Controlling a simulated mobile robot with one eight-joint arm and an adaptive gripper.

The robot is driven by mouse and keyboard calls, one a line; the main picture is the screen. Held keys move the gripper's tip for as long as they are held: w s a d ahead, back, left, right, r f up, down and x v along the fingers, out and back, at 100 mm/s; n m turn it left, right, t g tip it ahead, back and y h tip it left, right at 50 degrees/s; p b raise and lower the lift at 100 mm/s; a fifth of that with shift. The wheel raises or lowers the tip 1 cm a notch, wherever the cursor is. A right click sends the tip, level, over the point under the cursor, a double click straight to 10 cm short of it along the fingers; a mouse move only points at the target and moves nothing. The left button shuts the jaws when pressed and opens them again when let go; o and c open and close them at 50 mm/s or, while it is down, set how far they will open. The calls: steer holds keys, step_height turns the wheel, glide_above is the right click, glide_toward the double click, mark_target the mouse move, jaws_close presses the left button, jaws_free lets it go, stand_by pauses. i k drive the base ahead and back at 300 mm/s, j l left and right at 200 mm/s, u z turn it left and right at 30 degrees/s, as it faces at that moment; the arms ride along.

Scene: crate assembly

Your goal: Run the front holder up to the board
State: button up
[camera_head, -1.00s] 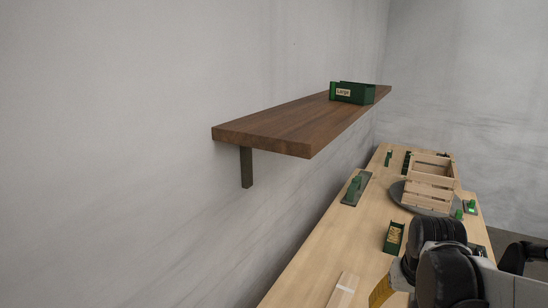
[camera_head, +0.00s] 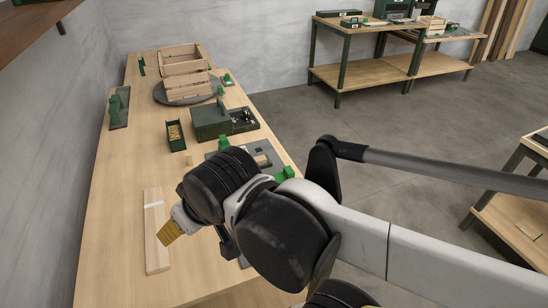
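A pale wooden crate (camera_head: 184,67) stands on a round grey plate (camera_head: 172,101) at the far part of the bench. Small green holders sit beside it, one at its near right (camera_head: 220,91) and one farther back (camera_head: 227,79). Nearer, a grey fixture has a green holder (camera_head: 225,142) at its left and another green holder (camera_head: 284,174) at its front, partly covered by my arm. A pale board (camera_head: 155,232) lies flat at the bench's left. I cannot tell which board or front holder is meant. My gripper is mostly hidden behind my arm; its opening does not show.
A green box (camera_head: 210,121), a green bin with small wooden pieces (camera_head: 176,136) and a dark tray (camera_head: 242,120) stand mid-bench. A green tool (camera_head: 118,107) lies along the wall. Other benches stand at the back right, with open floor between.

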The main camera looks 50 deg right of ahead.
mark_target(289, 173)
steer(key=z, duration=1.4)
